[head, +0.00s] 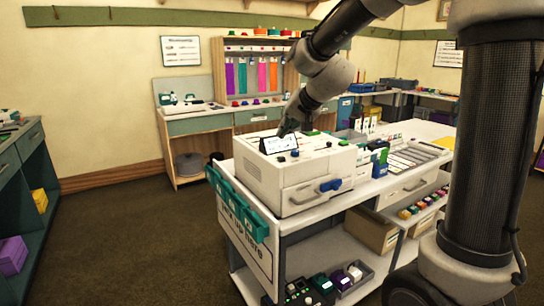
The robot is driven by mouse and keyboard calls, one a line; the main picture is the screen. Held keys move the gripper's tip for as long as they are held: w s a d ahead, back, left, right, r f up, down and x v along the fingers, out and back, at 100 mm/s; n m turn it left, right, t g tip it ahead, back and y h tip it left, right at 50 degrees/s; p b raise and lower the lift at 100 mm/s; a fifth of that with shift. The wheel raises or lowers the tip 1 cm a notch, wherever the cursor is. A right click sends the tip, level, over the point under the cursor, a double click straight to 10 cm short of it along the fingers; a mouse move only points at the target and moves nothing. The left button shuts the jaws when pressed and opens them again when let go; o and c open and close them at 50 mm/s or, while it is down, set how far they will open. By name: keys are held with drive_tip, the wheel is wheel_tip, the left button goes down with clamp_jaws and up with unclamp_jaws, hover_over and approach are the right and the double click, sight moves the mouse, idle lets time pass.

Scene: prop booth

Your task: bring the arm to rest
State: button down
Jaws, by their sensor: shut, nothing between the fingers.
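My arm comes in from the top right and bends down in the middle of the head view. My gripper (284,130) points down over the top of a white box-shaped machine (262,181), beside its small tilted dark screen (278,144). The gripper is small and dark here; it is shut, with nothing seen in it. I cannot tell whether its tips touch the machine's top. The machine has a front handle with a blue part (330,185) and stands on a white cart.
Behind the machine, the worktop (437,150) holds trays, cards and small boxes. Teal bins (237,202) hang on the cart's left side. A green cabinet (22,185) stands at far left. A counter with coloured strips (250,76) stands at the back. Brown floor (120,220) is clear between.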

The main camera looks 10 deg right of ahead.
drive_tip(key=s+f+g, duration=0.1)
drive_tip(key=s, duration=0.1)
drive_tip(key=s+f+n+g, duration=0.1)
drive_tip(key=s+f, duration=0.1)
drive_tip(key=shift+d+f, duration=0.15)
drive_tip(key=shift+f, duration=0.15)
drive_tip(key=s+d+n+h, duration=0.1)
drive_tip(key=s+d, duration=0.3)
drive_tip(key=s, duration=0.6)
drive_tip(key=s+d+r+n+g+h, duration=0.1)
drive_tip(key=s+d, duration=0.4)
drive_tip(key=s, duration=0.5)
drive_tip(key=s+d+n+g+h, duration=0.1)
drive_tip(key=s+d, duration=0.3)
drive_tip(key=s, duration=0.6)
drive_tip(key=shift+d+r+h, duration=0.25)
drive_tip(key=shift+d+h, duration=0.05)
drive_tip(key=shift+d, duration=0.1)
drive_tip(key=shift+s, duration=0.1)
